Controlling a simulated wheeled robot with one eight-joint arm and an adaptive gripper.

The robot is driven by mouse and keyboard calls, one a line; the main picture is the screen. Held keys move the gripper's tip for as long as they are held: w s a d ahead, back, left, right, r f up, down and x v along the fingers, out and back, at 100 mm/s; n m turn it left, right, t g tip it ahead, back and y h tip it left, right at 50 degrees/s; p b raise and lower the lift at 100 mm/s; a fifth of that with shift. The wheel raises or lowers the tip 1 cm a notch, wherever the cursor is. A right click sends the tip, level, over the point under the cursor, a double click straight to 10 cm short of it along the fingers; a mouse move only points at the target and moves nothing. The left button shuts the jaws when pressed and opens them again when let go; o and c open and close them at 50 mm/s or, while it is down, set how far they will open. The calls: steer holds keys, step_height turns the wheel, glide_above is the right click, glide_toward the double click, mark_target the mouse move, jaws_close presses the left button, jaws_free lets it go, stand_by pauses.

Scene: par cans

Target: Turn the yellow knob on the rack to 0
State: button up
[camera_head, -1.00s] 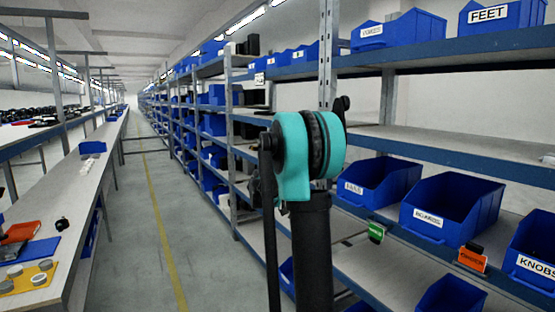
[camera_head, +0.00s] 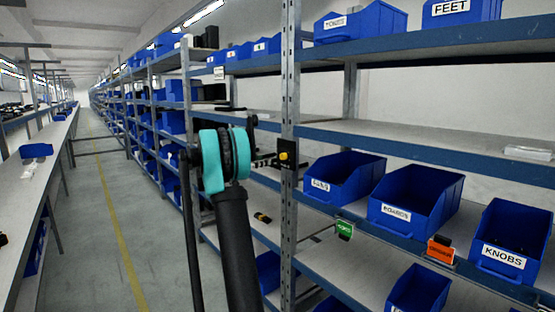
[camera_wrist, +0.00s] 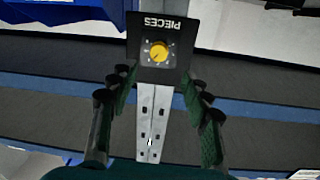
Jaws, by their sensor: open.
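The yellow knob (camera_head: 284,156) sits on a small black panel (camera_head: 287,179) fixed to the rack's upright post. In the wrist view the knob (camera_wrist: 158,51) faces me from the black panel (camera_wrist: 181,28), which reads PIECES upside down. Light marks ring the knob, but the numbers are too small to read, and its exact setting cannot be told. My gripper (camera_wrist: 160,90) is open, with its fingers spread either side of the post, apart from the knob. In the head view my gripper (camera_head: 265,162) is just left of the panel, partly hidden by my arm.
The perforated post (camera_head: 289,70) carries shelves with blue bins, including one labelled KNOBS (camera_head: 507,250). The aisle (camera_head: 110,230) at left is clear, with a long bench (camera_head: 45,165) beyond.

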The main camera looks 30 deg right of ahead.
mark_target(281, 157)
steer(key=d, duration=0.9)
steer(key=shift+d, duration=0.2)
jaws_close()
